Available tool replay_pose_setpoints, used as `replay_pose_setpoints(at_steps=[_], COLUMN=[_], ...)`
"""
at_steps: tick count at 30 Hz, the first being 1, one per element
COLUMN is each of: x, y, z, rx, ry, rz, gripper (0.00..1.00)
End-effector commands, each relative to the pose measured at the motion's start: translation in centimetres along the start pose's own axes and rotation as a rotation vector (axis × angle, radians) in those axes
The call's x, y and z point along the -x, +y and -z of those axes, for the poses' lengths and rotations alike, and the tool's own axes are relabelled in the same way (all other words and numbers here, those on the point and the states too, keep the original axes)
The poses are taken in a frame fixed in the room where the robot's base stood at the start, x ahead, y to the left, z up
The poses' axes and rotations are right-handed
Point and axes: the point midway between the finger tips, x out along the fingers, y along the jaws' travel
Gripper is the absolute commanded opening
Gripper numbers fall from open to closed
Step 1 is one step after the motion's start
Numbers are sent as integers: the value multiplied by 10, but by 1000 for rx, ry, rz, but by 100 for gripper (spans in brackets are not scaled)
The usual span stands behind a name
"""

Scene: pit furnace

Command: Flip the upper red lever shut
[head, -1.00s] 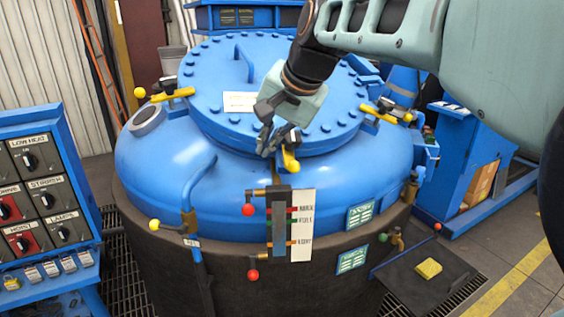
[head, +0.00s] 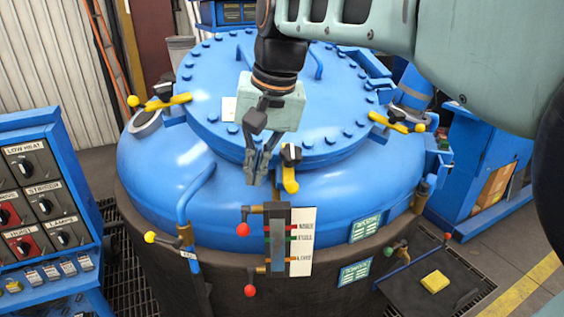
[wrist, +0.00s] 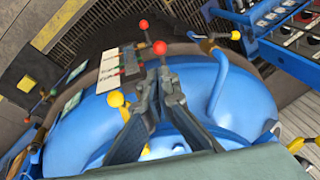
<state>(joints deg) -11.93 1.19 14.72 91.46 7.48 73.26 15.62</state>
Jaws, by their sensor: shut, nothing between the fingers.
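The upper red lever (head: 244,231) has a red ball that hangs below its brass valve at the top left of the level gauge (head: 280,240). In the wrist view the upper red ball (wrist: 160,47) shows just beyond the fingertips. The lower red lever (head: 250,291) hangs at the gauge's bottom left and also shows in the wrist view (wrist: 143,24). My gripper (head: 261,182) is shut and empty, pointing down in front of the lid, above the upper lever and apart from it. Its fingers (wrist: 160,75) hide part of the gauge in the wrist view.
A yellow clamp handle (head: 290,180) stands close right of my fingers. A bent blue pipe (head: 196,190) and a yellow-knobbed lever (head: 151,237) are to the left. A control panel (head: 40,200) stands far left. A small shelf holds a yellow sponge (head: 435,282).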

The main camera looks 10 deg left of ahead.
Motion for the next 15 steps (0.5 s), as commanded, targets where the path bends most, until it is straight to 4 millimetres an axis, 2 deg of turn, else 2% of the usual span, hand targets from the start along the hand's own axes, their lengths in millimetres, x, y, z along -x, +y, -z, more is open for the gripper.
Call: replay_pose_setpoints(at_steps=[5,15], x=[-14,-82], y=[0,0], z=[0,-1], rx=[-1,-1], ry=[-3,-6], rz=[0,0], gripper=[0,0])
